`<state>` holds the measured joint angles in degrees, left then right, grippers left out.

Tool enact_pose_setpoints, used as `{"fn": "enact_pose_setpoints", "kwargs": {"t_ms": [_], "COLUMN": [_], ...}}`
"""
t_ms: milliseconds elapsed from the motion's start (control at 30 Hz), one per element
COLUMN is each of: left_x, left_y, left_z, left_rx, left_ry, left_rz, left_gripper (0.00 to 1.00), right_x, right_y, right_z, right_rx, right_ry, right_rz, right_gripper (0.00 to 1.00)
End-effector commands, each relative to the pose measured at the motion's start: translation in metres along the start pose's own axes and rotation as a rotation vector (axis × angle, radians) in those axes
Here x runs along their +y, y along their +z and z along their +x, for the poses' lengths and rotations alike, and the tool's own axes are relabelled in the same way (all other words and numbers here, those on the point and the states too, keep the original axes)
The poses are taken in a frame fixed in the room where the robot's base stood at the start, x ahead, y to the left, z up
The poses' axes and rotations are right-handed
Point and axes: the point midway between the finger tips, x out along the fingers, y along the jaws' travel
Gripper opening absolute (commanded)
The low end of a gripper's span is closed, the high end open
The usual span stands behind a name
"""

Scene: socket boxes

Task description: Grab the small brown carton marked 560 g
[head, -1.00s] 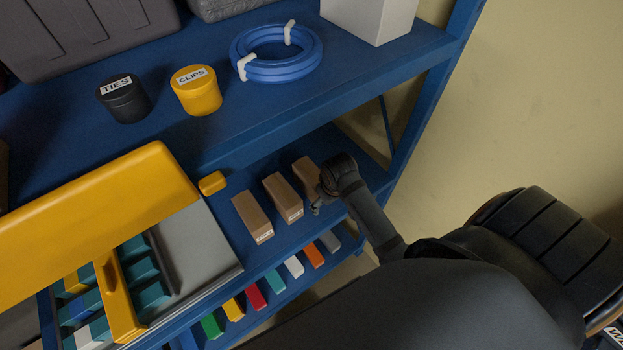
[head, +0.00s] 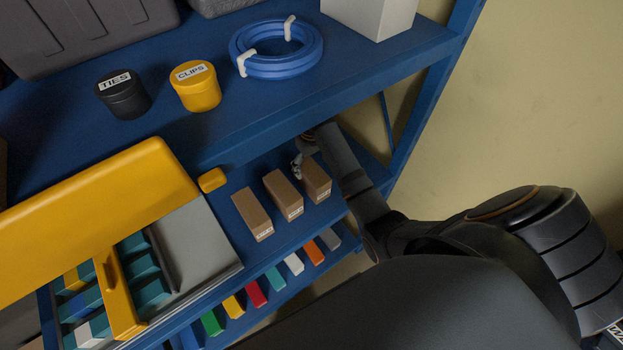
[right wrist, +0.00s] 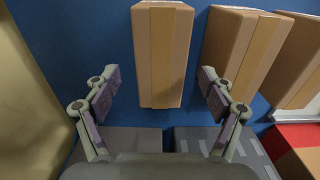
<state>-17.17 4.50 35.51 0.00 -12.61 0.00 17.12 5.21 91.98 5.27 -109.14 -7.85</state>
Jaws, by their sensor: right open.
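Three small brown cartons stand in a row on the blue lower shelf: the left carton (head: 252,213), the middle carton (head: 283,194) and the right carton (head: 316,180). Each has a small white label on its front, too small to read here, so I cannot tell which one is marked 560 g. My right gripper (head: 297,167) is behind the right carton, partly hidden by it. In the right wrist view my open gripper (right wrist: 160,92) has its fingers either side of the near end of one carton (right wrist: 162,55), with gaps on both sides. My left gripper is out of view.
The upper shelf (head: 270,100) overhangs the cartons. A second carton (right wrist: 235,50) stands close beside the right finger in the wrist view. A yellow-lidded organiser (head: 100,220) lies left; coloured boxes (head: 257,293) line a lower level.

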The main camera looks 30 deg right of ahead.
Motion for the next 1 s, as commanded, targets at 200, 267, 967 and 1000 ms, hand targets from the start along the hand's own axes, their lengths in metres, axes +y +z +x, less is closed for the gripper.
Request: {"fn": "enact_pose_setpoints", "kwargs": {"t_ms": [200, 267, 967, 1000], "left_x": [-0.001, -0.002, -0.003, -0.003], "left_y": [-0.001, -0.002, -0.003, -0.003], "left_z": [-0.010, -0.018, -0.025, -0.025], "left_rx": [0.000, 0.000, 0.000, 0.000], "left_ry": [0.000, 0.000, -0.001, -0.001], "left_rz": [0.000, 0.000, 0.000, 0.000], "left_gripper": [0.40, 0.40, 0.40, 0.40], "right_x": [-0.001, -0.002, -0.001, -0.001], "right_y": [0.001, 0.001, -0.001, -0.001], "right_z": [0.008, 0.017, 0.054, 0.054], "right_rx": [-0.004, -0.006, 0.001, 0.001], "right_ry": [-0.002, -0.003, 0.000, 0.000], "right_rz": [0.000, 0.000, 0.000, 0.000], "right_gripper": [0.83, 0.83, 0.49, 0.44]}}
